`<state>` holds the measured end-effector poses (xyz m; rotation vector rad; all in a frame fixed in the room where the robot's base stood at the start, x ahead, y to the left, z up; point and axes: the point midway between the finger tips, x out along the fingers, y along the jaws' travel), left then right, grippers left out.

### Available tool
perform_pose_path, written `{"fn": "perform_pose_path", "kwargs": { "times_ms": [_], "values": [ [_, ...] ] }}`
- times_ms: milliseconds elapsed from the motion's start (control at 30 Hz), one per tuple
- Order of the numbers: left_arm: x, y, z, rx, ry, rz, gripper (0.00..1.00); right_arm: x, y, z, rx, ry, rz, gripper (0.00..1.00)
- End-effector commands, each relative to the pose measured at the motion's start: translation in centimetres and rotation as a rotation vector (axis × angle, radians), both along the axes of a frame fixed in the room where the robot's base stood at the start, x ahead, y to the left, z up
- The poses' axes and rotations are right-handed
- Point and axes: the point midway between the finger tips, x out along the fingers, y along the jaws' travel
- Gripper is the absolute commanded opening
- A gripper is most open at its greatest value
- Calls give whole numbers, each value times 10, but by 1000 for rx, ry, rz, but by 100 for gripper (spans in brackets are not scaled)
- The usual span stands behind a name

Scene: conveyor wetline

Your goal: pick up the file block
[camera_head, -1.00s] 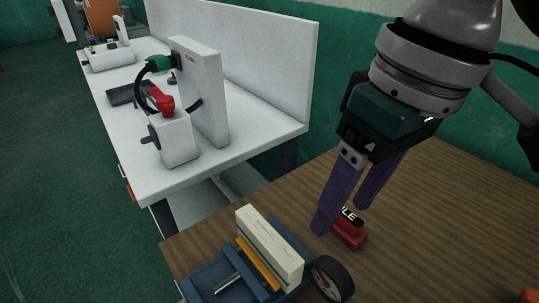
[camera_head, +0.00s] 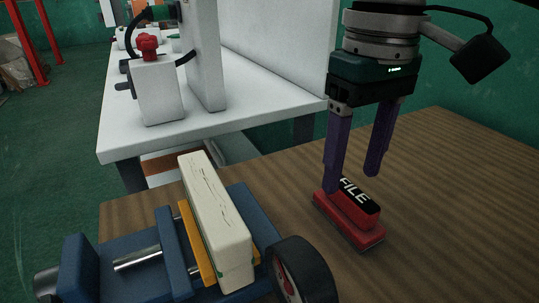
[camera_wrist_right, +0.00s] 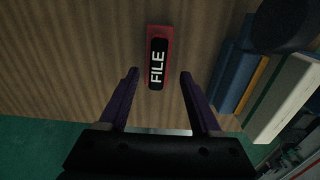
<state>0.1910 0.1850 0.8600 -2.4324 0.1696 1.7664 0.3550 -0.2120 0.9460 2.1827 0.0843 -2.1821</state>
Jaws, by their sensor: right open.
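The file block (camera_head: 349,213) is a red block with a black top part lettered FILE in white. It lies on the brown wooden table in the head view. In the right wrist view the file block (camera_wrist_right: 158,62) lies ahead of the fingertips, roughly between their lines. My right gripper (camera_head: 352,182) has purple fingers, points down and is open and empty. Its left finger overlaps the far end of the block in the head view; I cannot tell whether they touch. The right gripper (camera_wrist_right: 158,75) also shows open in the wrist view. My left gripper is not in view.
A blue vise (camera_head: 130,262) holds a cream block (camera_head: 216,219) left of the file block. A dark round wheel or gauge (camera_head: 303,272) stands close to the block's near left. A white bench (camera_head: 210,122) with equipment stands behind. The table to the right is clear.

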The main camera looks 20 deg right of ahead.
Motion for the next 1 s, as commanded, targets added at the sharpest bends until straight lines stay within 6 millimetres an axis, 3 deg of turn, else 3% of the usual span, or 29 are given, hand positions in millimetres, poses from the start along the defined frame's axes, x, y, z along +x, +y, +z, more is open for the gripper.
{"fn": "perform_pose_path", "kwargs": {
  "times_ms": [200, 533, 1000],
  "values": [
    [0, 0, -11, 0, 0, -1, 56, -3, -4, -37, -1, 1, 1, 65],
    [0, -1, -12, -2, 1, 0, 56, -3, -3, -43, -1, 0, 2, 65],
    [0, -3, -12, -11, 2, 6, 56, -3, -3, -43, -1, -1, 2, 12]
  ]
}}
